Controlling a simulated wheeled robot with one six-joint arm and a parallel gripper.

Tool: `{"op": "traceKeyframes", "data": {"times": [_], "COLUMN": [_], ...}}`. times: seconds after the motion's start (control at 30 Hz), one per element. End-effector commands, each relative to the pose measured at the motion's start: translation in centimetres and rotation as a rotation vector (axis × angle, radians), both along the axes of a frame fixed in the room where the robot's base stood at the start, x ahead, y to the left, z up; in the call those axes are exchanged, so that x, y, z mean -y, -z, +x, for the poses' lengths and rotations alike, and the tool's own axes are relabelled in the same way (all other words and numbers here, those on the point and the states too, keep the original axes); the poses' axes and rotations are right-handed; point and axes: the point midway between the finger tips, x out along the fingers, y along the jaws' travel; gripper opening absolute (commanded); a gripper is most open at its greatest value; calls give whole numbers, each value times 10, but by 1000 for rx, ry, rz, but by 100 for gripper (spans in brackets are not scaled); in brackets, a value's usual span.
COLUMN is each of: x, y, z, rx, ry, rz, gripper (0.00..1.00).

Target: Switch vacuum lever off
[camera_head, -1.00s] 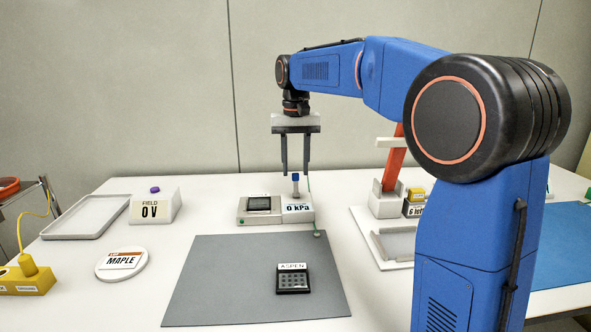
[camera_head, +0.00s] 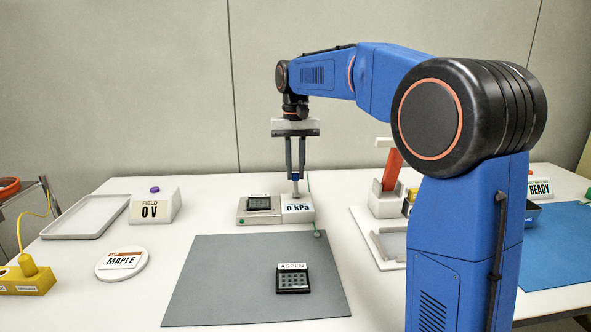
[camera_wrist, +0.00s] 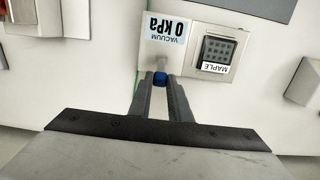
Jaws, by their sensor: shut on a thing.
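The vacuum station (camera_head: 270,219) is a pale box at the back of the table, with a "0 kPa" label (camera_head: 298,208) on its right part. Its lever is a grey post with a blue tip (camera_head: 296,177), standing up at the back. My gripper (camera_head: 296,174) points down over the station and is shut on the blue tip. In the wrist view the blue tip (camera_wrist: 160,78) sits between my two fingertips, and the "VACUUM 0 kPa" label (camera_wrist: 166,27) appears upside down. A dark chip tray (camera_wrist: 217,50) marked MAPLE sits on the station beside the label.
A grey mat (camera_head: 215,280) in front holds a dark ASPEN tray (camera_head: 293,281). A white FIELD 0 V box (camera_head: 155,207), a round MAPLE disc (camera_head: 122,263) and an empty tray (camera_head: 85,217) are at left. A red-armed device (camera_head: 392,172) stands at right.

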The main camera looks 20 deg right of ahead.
Motion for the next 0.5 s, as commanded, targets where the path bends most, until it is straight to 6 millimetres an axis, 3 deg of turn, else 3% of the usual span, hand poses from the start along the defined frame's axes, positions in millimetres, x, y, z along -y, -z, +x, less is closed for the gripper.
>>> {"op": "traceKeyframes", "data": {"times": [0.5], "x": [2], "y": [2], "z": [7], "rx": [-90], "ry": [0], "rz": [19], "gripper": [0]}}
